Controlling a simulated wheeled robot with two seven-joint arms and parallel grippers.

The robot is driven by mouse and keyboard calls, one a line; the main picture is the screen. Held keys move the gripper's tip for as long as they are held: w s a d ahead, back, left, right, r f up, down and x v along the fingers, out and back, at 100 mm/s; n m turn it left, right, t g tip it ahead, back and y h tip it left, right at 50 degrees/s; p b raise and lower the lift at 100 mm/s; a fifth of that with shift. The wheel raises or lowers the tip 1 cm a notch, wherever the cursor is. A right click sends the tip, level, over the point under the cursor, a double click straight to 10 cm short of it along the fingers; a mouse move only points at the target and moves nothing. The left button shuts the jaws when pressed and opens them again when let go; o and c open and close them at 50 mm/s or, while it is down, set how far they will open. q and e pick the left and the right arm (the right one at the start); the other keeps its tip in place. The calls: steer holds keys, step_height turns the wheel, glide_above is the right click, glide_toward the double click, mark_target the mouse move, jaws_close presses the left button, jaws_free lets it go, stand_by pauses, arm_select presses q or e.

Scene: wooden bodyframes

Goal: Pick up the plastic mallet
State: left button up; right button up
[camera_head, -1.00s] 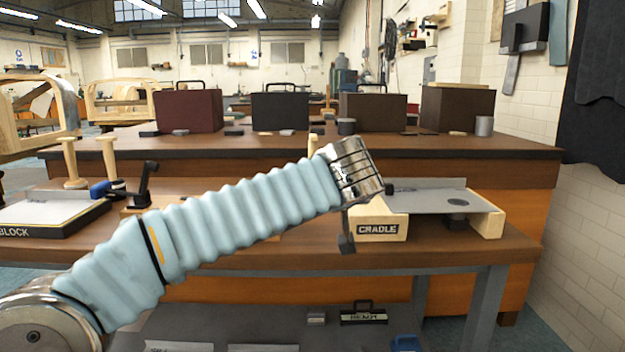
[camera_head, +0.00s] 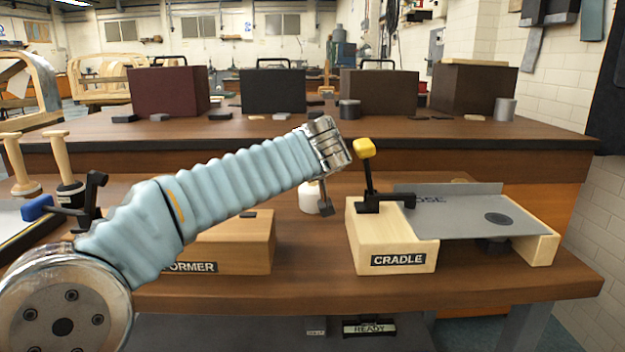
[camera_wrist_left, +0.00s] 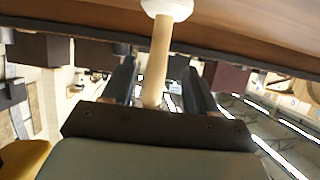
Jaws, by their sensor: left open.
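The plastic mallet has a white head (camera_head: 309,198) that rests on the bench left of the cradle, mostly hidden behind my left gripper in the head view. In the left wrist view its white head (camera_wrist_left: 167,8) and pale wooden handle (camera_wrist_left: 159,62) show clearly. My left gripper (camera_head: 325,205) is open. In the left wrist view the handle lies between the two dark fingers of my left gripper (camera_wrist_left: 159,72), with gaps on both sides. My right gripper is in neither view.
The wooden cradle (camera_head: 390,245) carries a grey panel (camera_head: 455,213) and a yellow-tipped clamp (camera_head: 364,148) close to the right of my gripper. A wooden former block (camera_head: 240,250) lies below my arm. Two handled tools (camera_head: 18,165) (camera_head: 68,170) stand at left.

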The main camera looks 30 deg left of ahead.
mark_target(312, 188)
arm_select(q)
steer(key=x, duration=0.2)
steer(key=shift+w+a+f+p, duration=0.1)
steer(key=shift+w+a+p, duration=0.15)
steer(key=shift+p, duration=0.15)
steer(key=shift+w+a+p, duration=0.15)
steer(key=shift+w+p, duration=0.1)
steer(key=shift+p, duration=0.05)
steer(key=p+x, duration=0.2)
steer(key=x, duration=0.1)
steer(key=shift+w+f, duration=0.2)
steer(key=shift+f, duration=0.05)
steer(key=shift+w+a+f, duration=0.25)
steer(key=shift+w+f, duration=0.1)
steer(key=shift+w, duration=0.05)
jaws_close()
